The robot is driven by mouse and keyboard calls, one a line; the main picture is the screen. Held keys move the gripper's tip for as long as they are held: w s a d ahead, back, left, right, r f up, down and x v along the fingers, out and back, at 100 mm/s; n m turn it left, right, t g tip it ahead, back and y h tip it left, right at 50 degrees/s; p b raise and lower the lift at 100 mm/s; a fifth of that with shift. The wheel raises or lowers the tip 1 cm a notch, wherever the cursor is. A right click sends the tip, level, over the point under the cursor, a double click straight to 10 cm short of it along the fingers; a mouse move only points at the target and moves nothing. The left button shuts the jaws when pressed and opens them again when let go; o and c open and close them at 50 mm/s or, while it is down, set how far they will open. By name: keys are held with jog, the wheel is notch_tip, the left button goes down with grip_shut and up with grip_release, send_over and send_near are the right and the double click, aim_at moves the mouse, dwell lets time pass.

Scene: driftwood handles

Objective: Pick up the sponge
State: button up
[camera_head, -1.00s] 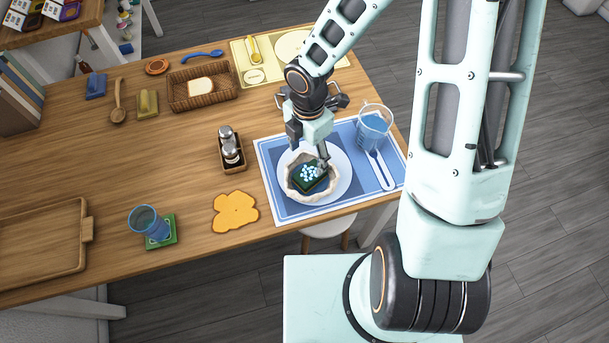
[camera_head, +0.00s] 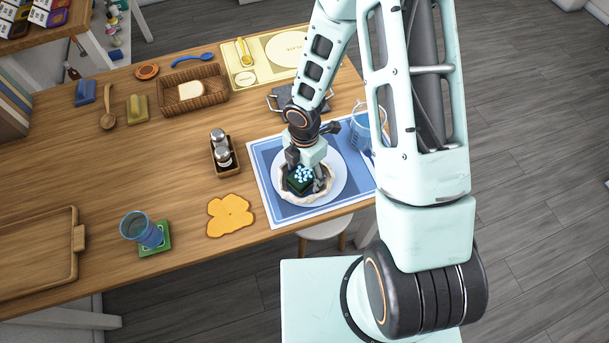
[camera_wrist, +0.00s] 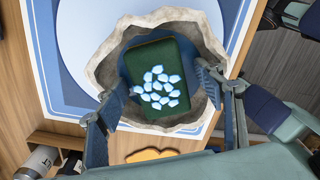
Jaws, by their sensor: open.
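The sponge appears to be the dark green rectangular block (camera_head: 297,186) with a cluster of pale blue lumps on top. It lies inside a rough, pale, irregular-rimmed bowl (camera_head: 309,199) on a white plate (camera_head: 339,184). The block (camera_wrist: 151,53) and the bowl's rim (camera_wrist: 98,72) show clearly in the wrist view. My gripper (camera_head: 306,171) is open and points down over the bowl. In the wrist view, the fingers of my gripper (camera_wrist: 160,92) are spread to either side of the block's near part. Whether they touch it I cannot tell.
A blue placemat (camera_head: 268,180) lies under the plate. A clear blue pitcher (camera_head: 361,124) stands close on the right, partly behind my arm. A shaker caddy (camera_head: 226,168) and an orange splat-shaped mat (camera_head: 229,215) are to the left. The table's middle left is clear.

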jog(key=shift+c, duration=0.6)
jog(key=c, duration=1.1)
jog(key=shift+r, duration=0.15)
